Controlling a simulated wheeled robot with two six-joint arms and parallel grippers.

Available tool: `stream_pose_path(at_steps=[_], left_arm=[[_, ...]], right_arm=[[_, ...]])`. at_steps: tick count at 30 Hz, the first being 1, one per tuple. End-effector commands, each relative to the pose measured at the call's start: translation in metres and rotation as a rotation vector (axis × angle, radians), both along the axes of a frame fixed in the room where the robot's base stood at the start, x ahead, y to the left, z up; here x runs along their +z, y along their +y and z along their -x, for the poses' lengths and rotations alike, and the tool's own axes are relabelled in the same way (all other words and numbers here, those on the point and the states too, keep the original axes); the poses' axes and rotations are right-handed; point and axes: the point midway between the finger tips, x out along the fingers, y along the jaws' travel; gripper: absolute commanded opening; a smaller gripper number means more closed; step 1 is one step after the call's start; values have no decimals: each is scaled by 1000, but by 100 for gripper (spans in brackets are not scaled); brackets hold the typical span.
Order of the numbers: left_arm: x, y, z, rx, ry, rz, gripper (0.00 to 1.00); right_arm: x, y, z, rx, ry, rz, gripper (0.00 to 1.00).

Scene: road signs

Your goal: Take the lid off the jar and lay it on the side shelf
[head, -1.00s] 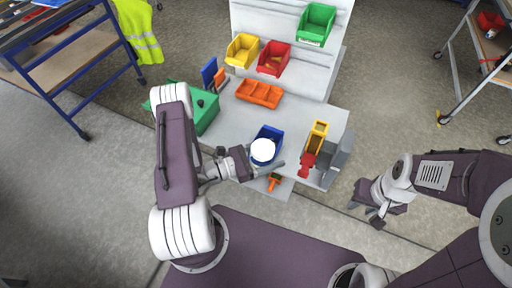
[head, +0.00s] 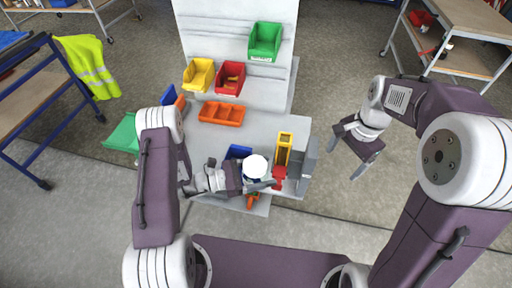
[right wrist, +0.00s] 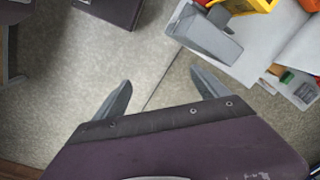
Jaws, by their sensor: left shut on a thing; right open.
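A white round lid (head: 255,166) shows from above at the front of the grey table (head: 252,128). The jar beneath it is mostly hidden, and I cannot tell whether the lid sits on it. My left gripper (head: 262,178) is at the white round thing, shut on it or on the jar under it; one grey finger reaches along its near side. My right gripper (head: 344,156) is open and empty over the floor, right of the table; its spread fingers show in the right wrist view (right wrist: 160,82). A low shelf (head: 228,203) juts from the table's front edge, with an orange-and-green tool (head: 252,201) on it.
A blue bin (head: 238,152) is behind the lid. A yellow holder (head: 284,148), a red piece (head: 278,178) and a grey block (head: 307,160) stand at the table's right. An orange tray (head: 222,113) lies farther back, below red (head: 230,78), yellow and green bins.

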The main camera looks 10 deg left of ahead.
Motion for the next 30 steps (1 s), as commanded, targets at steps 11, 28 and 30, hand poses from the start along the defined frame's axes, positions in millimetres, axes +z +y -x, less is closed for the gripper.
stream_pose_path(at_steps=[11, 28, 30], left_arm=[[0, 0, 0, 0, 0, 1, 0], [0, 0, 0, 0, 0, 1, 0], [0, 0, 0, 0, 0, 1, 0]], right_arm=[[29, 162, -19, -747, 79, 10, 84], [30, 249, 12, -1134, 79, 30, 84], [19, 248, 13, -1134, 80, 32, 84]])
